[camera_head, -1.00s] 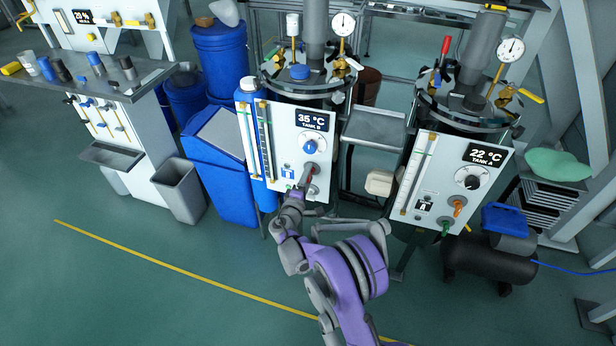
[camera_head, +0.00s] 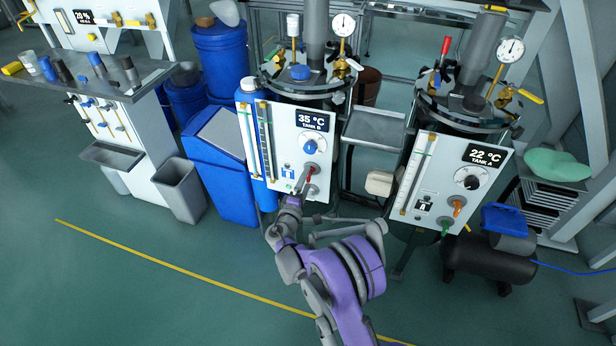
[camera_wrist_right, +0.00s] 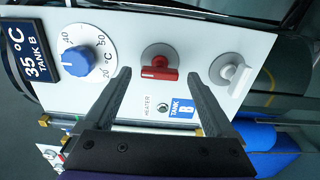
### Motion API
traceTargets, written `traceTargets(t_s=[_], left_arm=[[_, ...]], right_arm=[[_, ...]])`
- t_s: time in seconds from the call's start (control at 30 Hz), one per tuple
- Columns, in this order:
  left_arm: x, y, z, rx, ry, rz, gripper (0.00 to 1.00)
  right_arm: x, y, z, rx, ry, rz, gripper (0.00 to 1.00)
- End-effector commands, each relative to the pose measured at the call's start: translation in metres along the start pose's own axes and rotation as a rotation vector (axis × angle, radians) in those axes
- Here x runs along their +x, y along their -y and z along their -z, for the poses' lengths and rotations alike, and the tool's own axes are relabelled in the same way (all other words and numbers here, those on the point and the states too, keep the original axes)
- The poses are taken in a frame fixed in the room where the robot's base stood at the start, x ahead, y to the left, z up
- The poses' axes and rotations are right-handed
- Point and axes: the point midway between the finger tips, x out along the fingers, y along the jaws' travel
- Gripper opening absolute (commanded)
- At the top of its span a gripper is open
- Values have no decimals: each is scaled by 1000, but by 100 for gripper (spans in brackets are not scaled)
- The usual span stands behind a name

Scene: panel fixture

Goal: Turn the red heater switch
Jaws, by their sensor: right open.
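The red heater switch (camera_wrist_right: 158,72) sits on a round grey base on the white Tank B panel (camera_head: 275,160), beside a "HEATER" label. In the right wrist view its red handle lies along the picture's width, between and beyond my fingertips. In the head view the red switch (camera_head: 310,172) shows just above my right gripper (camera_head: 304,182). My right gripper (camera_wrist_right: 160,85) is open, with nothing between its two dark fingers. A gap shows between the fingertips and the switch. My left gripper is not in view.
A blue temperature dial (camera_wrist_right: 78,61) and a light grey knob (camera_wrist_right: 230,70) flank the switch. The Tank A panel (camera_head: 430,185) stands to the right with its own knobs. Blue barrels and a grey bin (camera_head: 178,190) stand to the left. The floor in front is clear.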

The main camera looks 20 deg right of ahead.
Motion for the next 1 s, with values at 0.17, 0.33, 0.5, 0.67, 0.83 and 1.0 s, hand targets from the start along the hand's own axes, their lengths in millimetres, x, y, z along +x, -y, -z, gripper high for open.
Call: traceTargets(t_s=[0.17, 0.33, 0.5, 0.67, 0.83, 1.0], left_arm=[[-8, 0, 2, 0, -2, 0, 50], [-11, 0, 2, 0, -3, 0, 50], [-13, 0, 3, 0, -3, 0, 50], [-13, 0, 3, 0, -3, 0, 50], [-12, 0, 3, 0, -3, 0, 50], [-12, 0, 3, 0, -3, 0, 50]], right_arm=[[-40, -2, 1, 0, -3, 1, 90], [-68, -1, 1, 0, -2, 0, 90], [-80, 0, 0, -1, -1, 0, 90], [-82, 0, 0, -1, 0, 0, 90], [-82, 0, 0, -1, 0, 0, 90], [-82, 0, 0, -1, 0, 0, 90]])
